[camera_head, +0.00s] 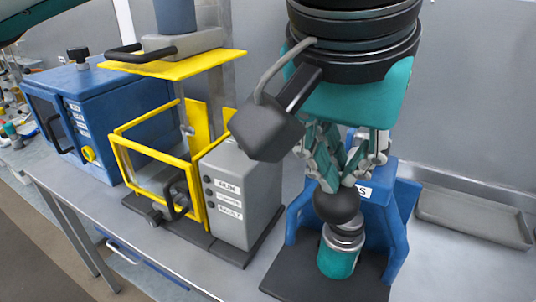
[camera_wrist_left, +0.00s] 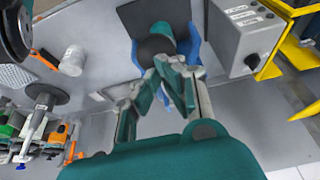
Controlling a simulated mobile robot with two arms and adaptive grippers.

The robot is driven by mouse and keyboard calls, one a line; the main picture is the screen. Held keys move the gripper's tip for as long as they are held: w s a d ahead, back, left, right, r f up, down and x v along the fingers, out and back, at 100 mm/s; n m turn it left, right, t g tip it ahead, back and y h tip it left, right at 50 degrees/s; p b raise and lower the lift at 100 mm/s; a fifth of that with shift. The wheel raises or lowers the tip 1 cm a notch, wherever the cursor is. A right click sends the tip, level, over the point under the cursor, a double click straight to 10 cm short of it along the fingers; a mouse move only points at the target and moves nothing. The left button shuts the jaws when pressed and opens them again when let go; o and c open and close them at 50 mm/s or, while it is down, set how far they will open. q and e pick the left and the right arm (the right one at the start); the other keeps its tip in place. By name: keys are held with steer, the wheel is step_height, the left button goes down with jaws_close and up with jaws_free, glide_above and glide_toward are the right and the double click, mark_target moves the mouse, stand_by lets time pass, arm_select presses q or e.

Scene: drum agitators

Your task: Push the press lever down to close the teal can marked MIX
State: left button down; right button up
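The teal can (camera_head: 338,262) stands on the dark base plate (camera_head: 315,285) of the blue press (camera_head: 393,225). Silver round parts sit on top of the can; I cannot tell lid from press head. No MIX mark is readable. A black ball knob (camera_head: 337,204), seemingly the press lever's end, is above the can and also shows in the wrist view (camera_wrist_left: 154,47). My left gripper (camera_head: 342,186) points down just above the knob, its fingertips close together and nothing visible between them. I cannot tell whether they touch the knob. The gripper hides the lever's rear part. My right gripper is not in view.
A grey control box (camera_head: 240,195) with a yellow-framed guard (camera_head: 150,165) stands left of the press. A blue cabinet (camera_head: 95,115) is farther left. A shallow grey tray (camera_head: 475,215) lies to the right. In the wrist view, a white cylinder (camera_wrist_left: 73,60) stands beside the press.

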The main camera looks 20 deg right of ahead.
mark_target(333, 200)
arm_select(q)
steer(key=shift+a+f+b, duration=0.1)
steer(key=shift+f+b, duration=0.2)
steer(key=shift+f, duration=0.45)
steer(key=shift+s+a+f+b, duration=0.1)
steer(key=shift+s+f+b, duration=0.05)
steer(key=shift+f+b, duration=0.65)
steer(key=shift+f, duration=0.15)
steer(key=shift+f+b, duration=0.4)
steer(key=shift+f, duration=0.6)
steer(key=shift+f+b, duration=0.1)
steer(key=shift+b, duration=0.2)
steer(key=shift+f+b, duration=0.6)
steer(key=shift+f, duration=0.5)
